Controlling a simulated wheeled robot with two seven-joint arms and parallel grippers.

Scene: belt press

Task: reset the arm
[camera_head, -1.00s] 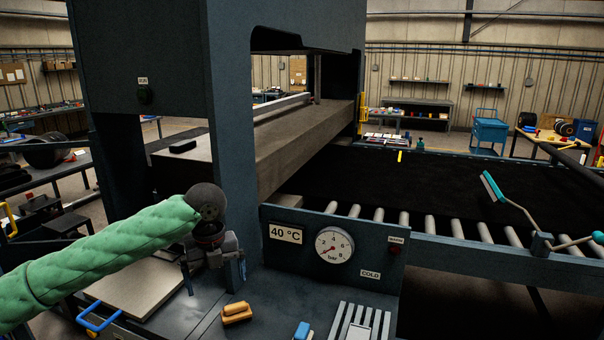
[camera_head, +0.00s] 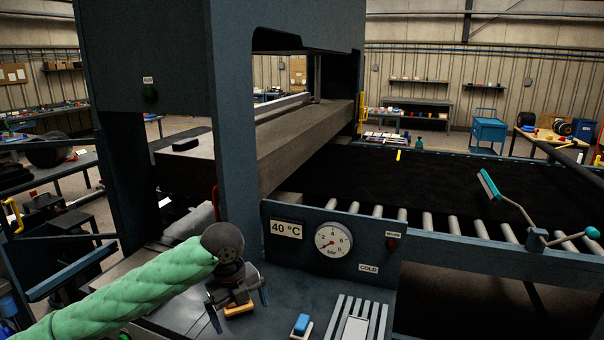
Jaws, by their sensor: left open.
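My left arm, in a green quilted sleeve, comes in from the lower left of the head view. My left gripper (camera_head: 238,306) points down over the dark bench top in front of the press, with its two fingers apart. An orange block (camera_head: 240,309) shows between and behind the fingers, partly covered by the gripper. I cannot tell whether the fingers touch it. My right gripper is not in view.
The blue press frame (camera_head: 232,120) stands close behind my left gripper. A panel with a gauge (camera_head: 333,241) is to its right. A blue-topped block (camera_head: 301,325) and a slotted rack (camera_head: 357,324) lie at the front. A roller conveyor with a dark belt (camera_head: 420,190) extends right.

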